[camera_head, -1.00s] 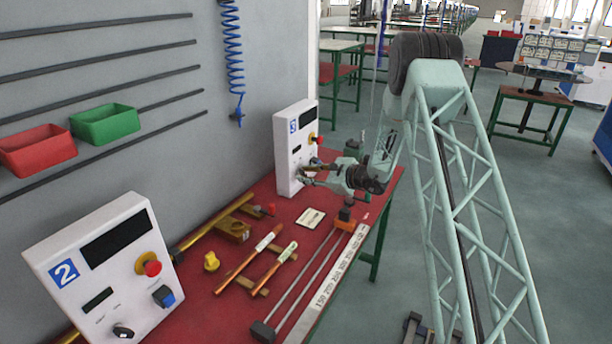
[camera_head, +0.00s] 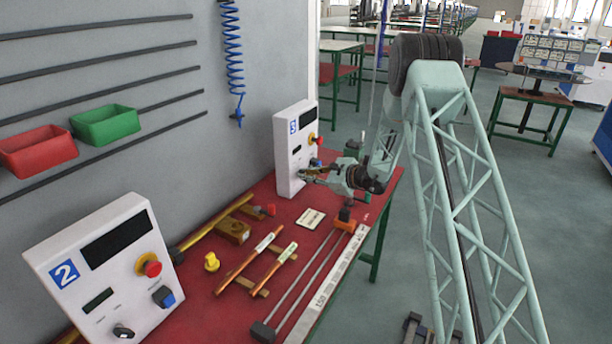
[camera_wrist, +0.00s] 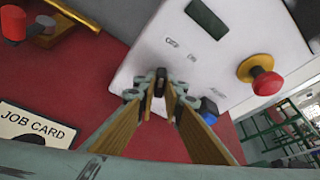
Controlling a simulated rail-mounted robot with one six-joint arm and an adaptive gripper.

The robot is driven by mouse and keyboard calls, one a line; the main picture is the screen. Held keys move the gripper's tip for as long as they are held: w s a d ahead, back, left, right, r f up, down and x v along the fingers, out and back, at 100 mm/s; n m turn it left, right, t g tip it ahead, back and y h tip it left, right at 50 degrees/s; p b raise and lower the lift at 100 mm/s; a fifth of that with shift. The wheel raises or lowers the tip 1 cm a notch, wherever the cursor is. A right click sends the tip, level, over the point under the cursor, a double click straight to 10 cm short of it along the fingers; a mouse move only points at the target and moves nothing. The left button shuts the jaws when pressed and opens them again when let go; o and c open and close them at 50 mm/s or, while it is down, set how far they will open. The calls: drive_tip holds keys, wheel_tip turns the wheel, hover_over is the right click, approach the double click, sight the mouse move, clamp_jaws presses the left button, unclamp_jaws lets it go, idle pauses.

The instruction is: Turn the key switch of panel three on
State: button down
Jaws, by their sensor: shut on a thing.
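Panel three (camera_head: 293,150) is a white box with a blue "3" label, standing at the far end of the red bench. Its face also fills the upper part of the wrist view (camera_wrist: 190,50), with a small dark screen. My gripper (camera_head: 308,173) is at the lower part of that face. In the wrist view my gripper (camera_wrist: 160,95) has its fingertips closed around the small dark key switch (camera_wrist: 161,76). The fingers hide much of the switch, so its exact angle is hard to tell.
A red button on a yellow base (camera_wrist: 260,80) and a blue switch (camera_wrist: 208,108) sit close to my fingers on panel three. A job card (camera_head: 311,218), tools and panel two (camera_head: 105,265) are on the red bench.

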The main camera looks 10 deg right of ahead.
drive_tip(key=shift+m+p, duration=0.4)
drive_tip(key=shift+p, duration=0.05)
drive_tip(key=shift+w+d+m+g+y+p, duration=0.1)
drive_tip(key=shift+m+g+y+p, duration=0.85)
drive_tip(key=shift+m+p, duration=0.65)
drive_tip(key=shift+w+d+m+g+y+p, duration=0.1)
drive_tip(key=shift+m+g+y+p, duration=0.9)
drive_tip(key=shift+m, duration=0.8)
drive_tip(key=c, duration=2.7)
unclamp_jaws()
